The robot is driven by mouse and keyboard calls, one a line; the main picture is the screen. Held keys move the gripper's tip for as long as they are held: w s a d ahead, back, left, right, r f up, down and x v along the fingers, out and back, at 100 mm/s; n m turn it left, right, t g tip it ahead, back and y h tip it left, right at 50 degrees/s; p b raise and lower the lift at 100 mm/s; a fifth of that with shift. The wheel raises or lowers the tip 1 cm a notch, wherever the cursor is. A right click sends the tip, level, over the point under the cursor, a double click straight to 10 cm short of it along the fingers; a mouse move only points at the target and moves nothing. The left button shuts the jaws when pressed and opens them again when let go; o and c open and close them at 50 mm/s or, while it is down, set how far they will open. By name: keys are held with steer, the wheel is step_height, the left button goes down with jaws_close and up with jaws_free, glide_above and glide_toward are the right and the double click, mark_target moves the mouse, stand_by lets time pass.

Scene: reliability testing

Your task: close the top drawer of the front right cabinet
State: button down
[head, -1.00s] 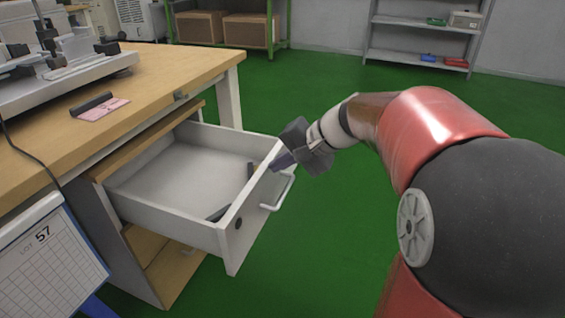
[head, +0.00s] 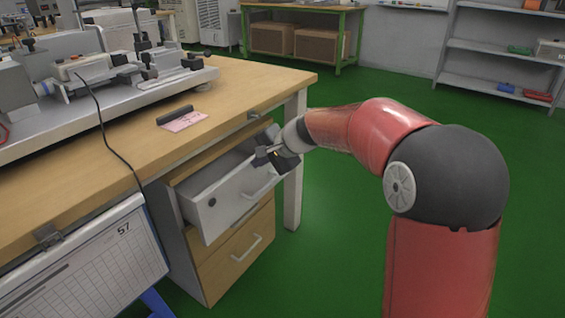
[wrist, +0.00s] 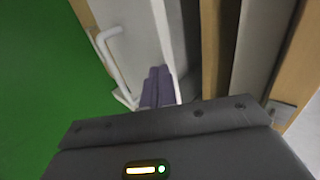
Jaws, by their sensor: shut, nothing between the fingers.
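The top drawer (head: 226,190) is white with a bar handle and stands partly out of the cabinet (head: 238,245) under the wooden bench. Its handle also shows in the wrist view (wrist: 112,50). My gripper (head: 275,157) is at the drawer's front, near its far upper corner. In the wrist view my shut fingers (wrist: 157,88) are against or very close to the top of the drawer front; I cannot tell whether they touch. Nothing is held. The drawer's inside is mostly hidden in the head view.
The wooden bench top (head: 245,85) overhangs the cabinet and carries a grey machine (head: 110,85). A lower wooden drawer (head: 236,250) is shut. A calendar board (head: 90,265) hangs at the front left. Green floor (head: 340,220) is clear to the right.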

mark_target(247, 160)
steer(key=shift+w+a+p, duration=0.35)
steer(key=shift+w+a, duration=0.35)
steer(key=shift+a, duration=0.2)
steer(key=shift+w+a+p, duration=0.3)
steer(key=shift+w+a, duration=0.35)
steer(key=shift+a, duration=0.25)
